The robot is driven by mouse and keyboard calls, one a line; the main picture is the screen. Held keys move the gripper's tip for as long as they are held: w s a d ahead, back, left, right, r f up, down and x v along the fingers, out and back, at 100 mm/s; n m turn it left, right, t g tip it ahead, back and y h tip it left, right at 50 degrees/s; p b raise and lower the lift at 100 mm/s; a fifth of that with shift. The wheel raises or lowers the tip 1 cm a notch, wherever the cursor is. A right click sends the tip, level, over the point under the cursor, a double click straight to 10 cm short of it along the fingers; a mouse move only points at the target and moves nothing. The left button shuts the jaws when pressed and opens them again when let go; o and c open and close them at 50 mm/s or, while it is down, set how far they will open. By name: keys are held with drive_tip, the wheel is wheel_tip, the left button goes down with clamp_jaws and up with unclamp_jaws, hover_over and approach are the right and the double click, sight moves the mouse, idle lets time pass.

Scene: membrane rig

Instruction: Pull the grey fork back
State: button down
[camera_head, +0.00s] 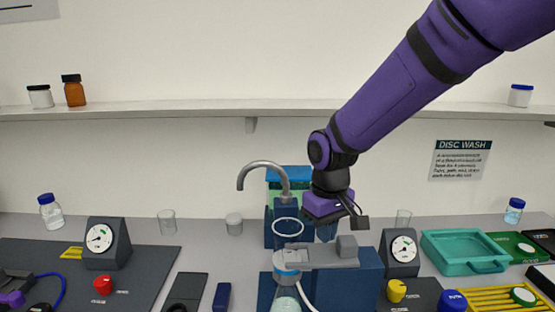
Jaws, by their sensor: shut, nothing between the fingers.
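The grey fork (318,255) lies flat on top of a dark blue block (357,280), with a raised grey block (347,246) at its right end. Its left end reaches to the neck of a glass flask (286,295) with a blue band; I cannot tell whether they touch. A clear ring-topped funnel (287,228) stands above the flask. My gripper (328,222) is shut and empty, behind and above the fork, apart from it as far as I can see. Its fingertips are hard to make out against the blue parts behind.
A curved grey tap (262,168) rises left of my gripper. Gauges stand at left (102,242) and right (402,251). A teal tray (462,252) and a yellow rack (490,298) are at right. A shelf (200,107) crosses the wall behind.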

sight(326, 253)
wheel_tip(326, 253, up, 6)
idle(0.8)
drive_tip(key=shift+r, duration=0.1)
drive_tip(key=s+d+r+m+t, duration=0.1)
drive_tip(key=s+d+r, duration=0.3)
drive_tip(key=d, duration=0.2)
drive_tip(key=s+d+r+m+t, duration=0.1)
drive_tip(key=s+d+r+m, duration=0.1)
drive_tip(key=s+d+r, duration=0.3)
drive_tip(key=s+d+m+t, duration=0.3)
drive_tip(key=s+d, duration=0.6)
drive_tip(key=s, duration=0.1)
drive_tip(key=shift+s+d+f, duration=0.25)
drive_tip(key=shift+s+f, duration=0.05)
drive_tip(key=shift+s, duration=0.1)
drive_tip(key=shift+w, duration=0.1)
